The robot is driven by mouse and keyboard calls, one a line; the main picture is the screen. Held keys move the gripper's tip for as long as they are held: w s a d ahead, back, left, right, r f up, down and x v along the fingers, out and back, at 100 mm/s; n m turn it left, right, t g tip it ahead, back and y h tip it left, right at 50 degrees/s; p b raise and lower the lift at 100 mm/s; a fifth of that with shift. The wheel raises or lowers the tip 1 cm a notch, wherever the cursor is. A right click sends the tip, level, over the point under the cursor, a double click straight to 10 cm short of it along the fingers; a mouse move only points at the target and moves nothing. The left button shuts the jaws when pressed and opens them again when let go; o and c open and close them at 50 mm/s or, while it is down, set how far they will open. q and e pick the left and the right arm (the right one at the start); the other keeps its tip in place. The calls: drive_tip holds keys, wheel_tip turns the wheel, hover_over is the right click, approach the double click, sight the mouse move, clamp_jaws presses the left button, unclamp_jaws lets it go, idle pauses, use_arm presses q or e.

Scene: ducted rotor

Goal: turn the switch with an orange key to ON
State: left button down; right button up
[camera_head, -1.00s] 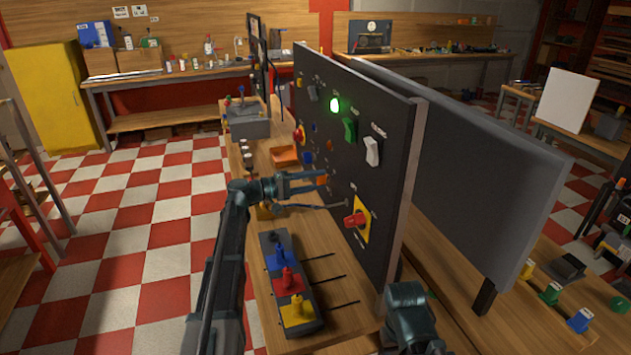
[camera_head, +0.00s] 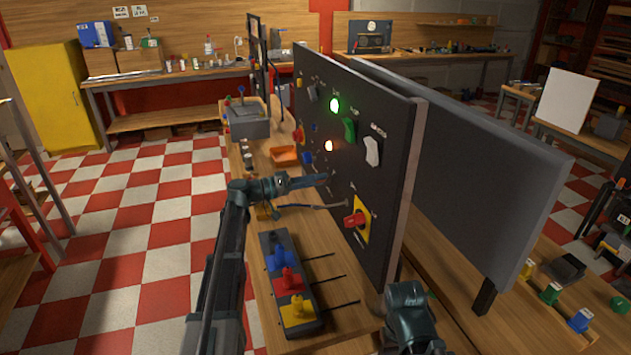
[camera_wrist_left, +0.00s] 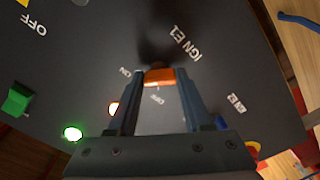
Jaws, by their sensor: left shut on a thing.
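The orange key (camera_wrist_left: 158,77) sits on the dark panel (camera_head: 383,120), with the label IGN E1 near it. My left gripper (camera_head: 325,178) reaches the panel from the left, and in the left wrist view its fingers (camera_wrist_left: 161,88) are shut on the key. The ON label (camera_wrist_left: 125,72) is left of the key and the OFF label (camera_wrist_left: 157,99) is just below it in that view. The key's exact angle is hard to tell. In the head view the gripper hides the key. Part of my right arm shows at the bottom, its gripper out of view.
A lit amber lamp (camera_head: 329,146) and a green lamp (camera_head: 334,105) are on the panel. A red-handled switch on a yellow plate (camera_head: 362,219) sits lower right. A grey box with blue, red and yellow knobs (camera_head: 270,250) stands on the bench in front.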

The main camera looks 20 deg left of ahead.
use_arm(q)
drive_tip(key=shift+s, duration=0.1)
idle(0.3)
drive_tip(key=shift+c, duration=1.6)
unclamp_jaws()
drive_tip(key=shift+a, duration=0.1)
drive_tip(key=v, duration=1.3)
drive_tip(key=shift+s+a, duration=0.25)
